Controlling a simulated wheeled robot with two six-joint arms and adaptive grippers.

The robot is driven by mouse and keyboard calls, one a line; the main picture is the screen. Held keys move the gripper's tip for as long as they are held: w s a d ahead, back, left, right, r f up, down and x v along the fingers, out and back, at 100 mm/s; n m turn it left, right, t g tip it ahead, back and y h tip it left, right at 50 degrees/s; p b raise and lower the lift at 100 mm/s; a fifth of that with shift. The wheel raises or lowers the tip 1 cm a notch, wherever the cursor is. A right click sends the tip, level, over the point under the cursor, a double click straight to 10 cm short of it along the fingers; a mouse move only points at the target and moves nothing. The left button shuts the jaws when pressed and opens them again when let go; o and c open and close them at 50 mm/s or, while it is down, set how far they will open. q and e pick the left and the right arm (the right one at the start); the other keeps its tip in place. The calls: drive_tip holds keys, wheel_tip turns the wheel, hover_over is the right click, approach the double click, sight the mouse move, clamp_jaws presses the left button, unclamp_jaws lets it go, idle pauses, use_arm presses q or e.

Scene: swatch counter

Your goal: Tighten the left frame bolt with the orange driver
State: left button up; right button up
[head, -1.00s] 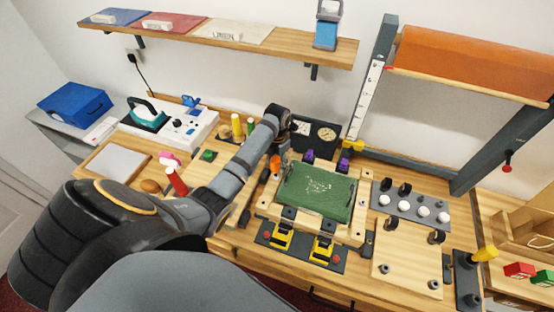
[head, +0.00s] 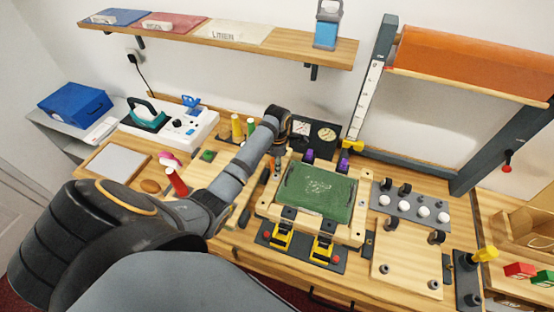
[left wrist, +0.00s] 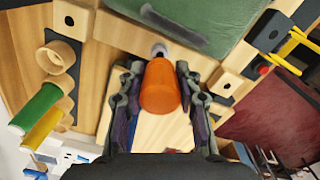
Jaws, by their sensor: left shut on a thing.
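The orange driver (left wrist: 160,88) is between the two fingers of my left gripper (left wrist: 157,78), which is shut on its handle. In the head view my left gripper (head: 274,160) is at the left side of the wooden frame (head: 266,208), and the driver is mostly hidden there. A short pale metal piece (left wrist: 158,50) shows at the driver's far end, against the wood. I cannot tell whether it is the bolt or the driver's shank, or whether they touch. A green cloth (head: 318,192) lies on the frame. My right gripper is not in view.
Yellow clamps (head: 282,238) stand at the frame's front edge. Purple pieces (head: 309,156) stand behind it. A dark rack with white knobs (head: 422,212) is to the right. Yellow and green cylinders (head: 237,127) stand behind my left arm, and a red one (head: 177,182) stands in front.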

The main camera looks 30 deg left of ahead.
use_arm(q)
drive_tip(key=m, duration=0.6)
drive_tip(key=shift+s, duration=0.2)
drive_tip(key=o, duration=0.9)
drive_tip(key=shift+f, duration=0.1)
drive_tip(key=shift+o, duration=0.2)
drive_tip(key=n, duration=0.3)
drive_tip(key=shift+w+n, duration=0.1)
drive_tip(key=shift+n, duration=0.3)
drive_tip(key=n, duration=0.4)
drive_tip(key=shift+w, duration=0.1)
drive_tip(key=n, duration=0.7)
drive_tip(key=shift+w+a, duration=0.1)
drive_tip(key=shift+a, duration=0.05)
drive_tip(key=shift+c, duration=0.3)
